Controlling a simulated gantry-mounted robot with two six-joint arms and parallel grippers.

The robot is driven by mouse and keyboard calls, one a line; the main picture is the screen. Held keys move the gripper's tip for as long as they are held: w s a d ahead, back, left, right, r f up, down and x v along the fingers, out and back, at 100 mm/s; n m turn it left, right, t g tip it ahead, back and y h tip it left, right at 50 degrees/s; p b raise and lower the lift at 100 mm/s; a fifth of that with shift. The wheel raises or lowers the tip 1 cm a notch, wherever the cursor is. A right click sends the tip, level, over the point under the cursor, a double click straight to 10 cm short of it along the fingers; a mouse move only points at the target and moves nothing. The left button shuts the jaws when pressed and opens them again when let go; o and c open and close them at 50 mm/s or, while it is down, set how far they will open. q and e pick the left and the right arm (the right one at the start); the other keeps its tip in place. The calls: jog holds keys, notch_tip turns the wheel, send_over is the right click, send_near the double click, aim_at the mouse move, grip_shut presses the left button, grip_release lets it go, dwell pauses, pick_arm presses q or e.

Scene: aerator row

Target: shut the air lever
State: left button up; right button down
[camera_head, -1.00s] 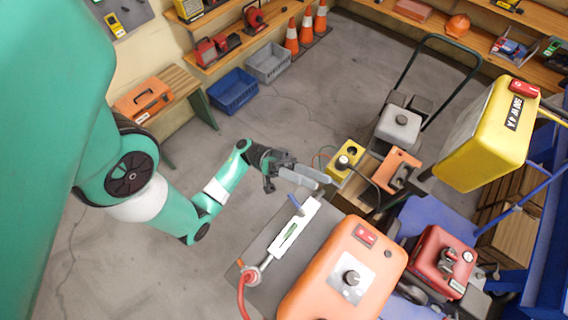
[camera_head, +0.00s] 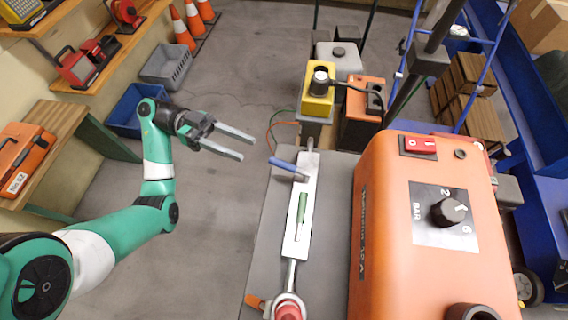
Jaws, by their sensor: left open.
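A blue lever (camera_head: 284,164) sits near the far end of a narrow white unit (camera_head: 293,240) and sticks out to its left, at an angle across the unit's length. A green strip (camera_head: 302,207) lies on the unit's middle. A small orange lever (camera_head: 256,302) shows at the unit's near end, beside a red fitting (camera_head: 289,308). I cannot tell from the picture which lever is for air. My left gripper (camera_head: 247,148) is open and empty, with two grey fingers pointing right, apart from the blue lever, to its upper left. My right gripper is not in view.
A large orange machine (camera_head: 385,225) with a dial and red switch stands close to the unit's right. A yellow box (camera_head: 318,97) with a cable stands beyond its far end. A grey plate (camera_head: 262,235) lies under the unit.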

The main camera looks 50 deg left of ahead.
aim_at(286, 164)
pick_arm(q)
jog(key=p+x, duration=0.1)
jog(key=x, duration=1)
jog(key=shift+s+f+p, duration=0.1)
jog(key=shift+p, duration=0.3)
jog(key=shift+w+d, duration=0.2)
jog(key=shift+d, duration=0.05)
grip_shut()
dwell(0.5)
